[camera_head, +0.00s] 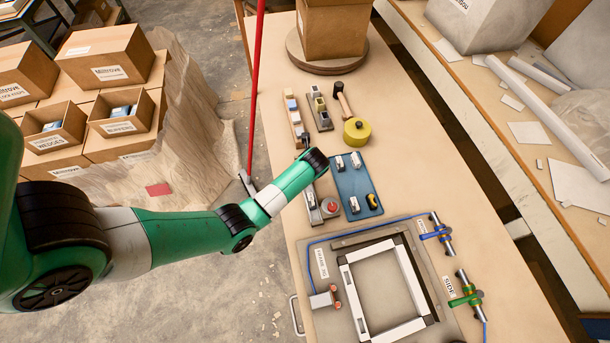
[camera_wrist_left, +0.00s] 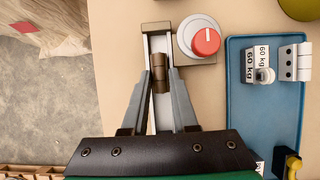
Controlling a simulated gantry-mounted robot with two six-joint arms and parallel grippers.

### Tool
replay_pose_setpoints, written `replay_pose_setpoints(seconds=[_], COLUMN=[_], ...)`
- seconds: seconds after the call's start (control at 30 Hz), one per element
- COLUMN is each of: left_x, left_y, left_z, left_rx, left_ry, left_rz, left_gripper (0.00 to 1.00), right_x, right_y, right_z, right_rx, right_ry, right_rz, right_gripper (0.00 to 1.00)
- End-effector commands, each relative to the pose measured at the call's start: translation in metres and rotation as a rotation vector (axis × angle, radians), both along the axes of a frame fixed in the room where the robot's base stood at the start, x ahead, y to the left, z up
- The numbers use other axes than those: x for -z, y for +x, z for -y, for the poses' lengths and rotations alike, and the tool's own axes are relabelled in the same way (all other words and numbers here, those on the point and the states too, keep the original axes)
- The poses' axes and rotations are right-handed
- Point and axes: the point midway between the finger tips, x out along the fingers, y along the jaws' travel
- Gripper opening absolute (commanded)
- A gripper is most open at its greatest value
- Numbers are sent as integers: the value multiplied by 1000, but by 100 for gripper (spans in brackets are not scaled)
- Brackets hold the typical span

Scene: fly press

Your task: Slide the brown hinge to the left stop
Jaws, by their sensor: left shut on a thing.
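The brown hinge (camera_wrist_left: 160,76) shows in the left wrist view as a small brown block on a narrow pale rail (camera_wrist_left: 158,42). My left gripper (camera_wrist_left: 161,84) is shut on it, with one grey finger on each side. A round grey knob with a red cap (camera_wrist_left: 206,41) stands close to the right of the rail's far end. In the head view my green left arm reaches over the bench, and its wrist hides the hinge; a red-capped knob (camera_head: 332,207) shows below it. My right gripper is in neither view.
A blue tray (camera_wrist_left: 238,110) with metal parts, 60 kg blocks and a yellow-black item lies right of the rail. Brown boxes (camera_head: 104,60) are off to the left.

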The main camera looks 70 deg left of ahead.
Motion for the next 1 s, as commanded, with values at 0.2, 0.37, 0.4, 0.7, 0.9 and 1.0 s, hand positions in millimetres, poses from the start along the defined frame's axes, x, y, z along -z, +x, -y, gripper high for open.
replay_pose_setpoints(seconds=[0.2, 0.37, 0.4, 0.7, 0.9, 1.0], left_x=[0, 0, 0, 1, 1, 0], left_y=[1, 1, 1, 2, 3, 4], left_z=[-6, -6, -6, -16, -25, -27], left_rx=[1, 1, 1, -1, 0, 0], left_ry=[0, 0, 0, 0, 0, 0], left_rz=[0, 0, 0, 0, -1, -1], left_gripper=[0, 0, 0, 0, 0, 34], right_x=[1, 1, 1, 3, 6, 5], right_y=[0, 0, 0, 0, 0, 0], right_z=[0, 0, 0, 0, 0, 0], right_rx=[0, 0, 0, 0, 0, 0], right_ry=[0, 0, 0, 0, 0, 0], right_rz=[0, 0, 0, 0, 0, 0], right_gripper=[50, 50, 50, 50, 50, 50])
